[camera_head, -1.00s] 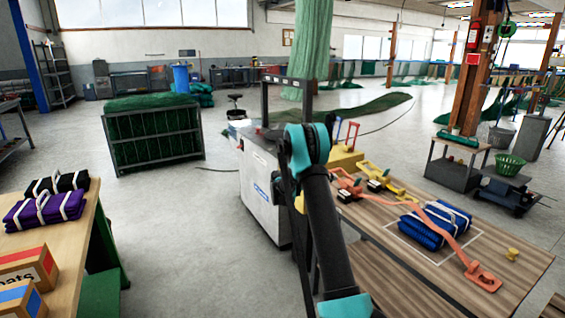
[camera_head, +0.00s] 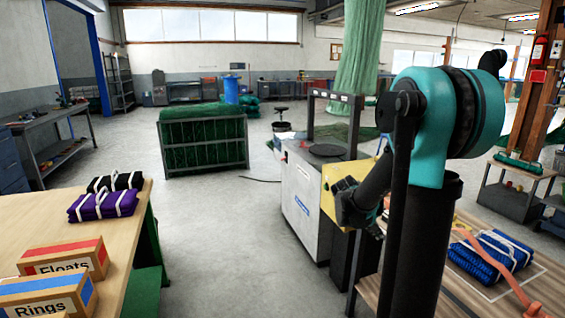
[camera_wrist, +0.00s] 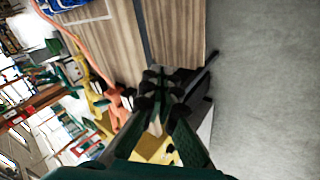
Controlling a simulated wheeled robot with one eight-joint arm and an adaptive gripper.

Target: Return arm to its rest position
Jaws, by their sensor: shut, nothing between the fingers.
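My gripper (camera_wrist: 166,90) shows in the wrist view with its dark fingers drawn together and nothing between them. It hangs over or beside the edge of the wooden workbench (camera_wrist: 178,35), with grey floor to the right in that view. In the head view my turquoise-and-black arm stands large at the right. The gripper's fingertips are hard to make out there.
A blue bundle (camera_head: 488,258) and an orange strap (camera_head: 495,270) lie on the right bench. A left table (camera_head: 45,222) holds a purple bundle (camera_head: 103,205) and boxes. Floor between is clear.

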